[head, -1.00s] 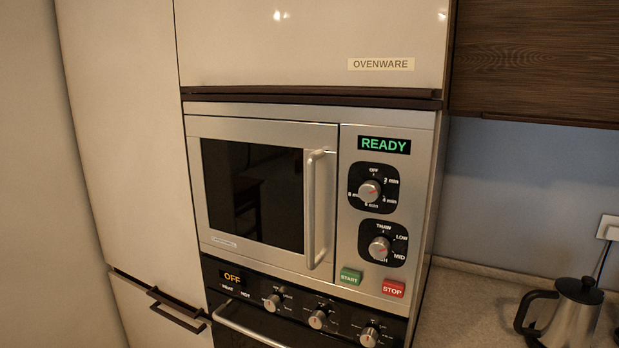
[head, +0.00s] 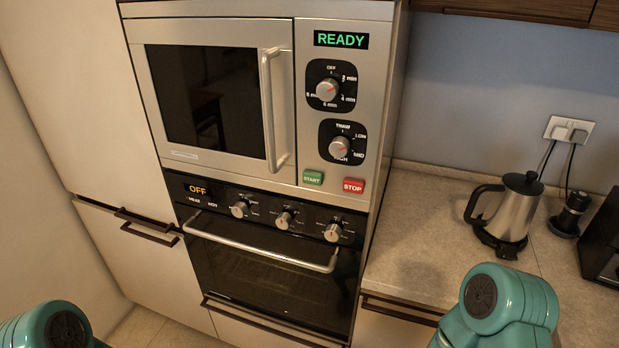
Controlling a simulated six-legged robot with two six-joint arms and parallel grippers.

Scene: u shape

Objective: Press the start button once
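The green START button (head: 313,178) is on the microwave's (head: 208,95) control panel, below the two knobs. The red STOP button (head: 353,186) is just to its right. The microwave display (head: 341,39) reads READY in green. The microwave door is shut. Teal links of my two arms show at the bottom left and bottom right of the head view. Neither gripper is in view, and nothing of mine touches the button.
An oven (head: 270,275) with a bar handle sits below the microwave; its display reads OFF. A steel kettle (head: 508,212) stands on the counter (head: 420,235) at right, with a dark grinder-like object (head: 571,212) behind it.

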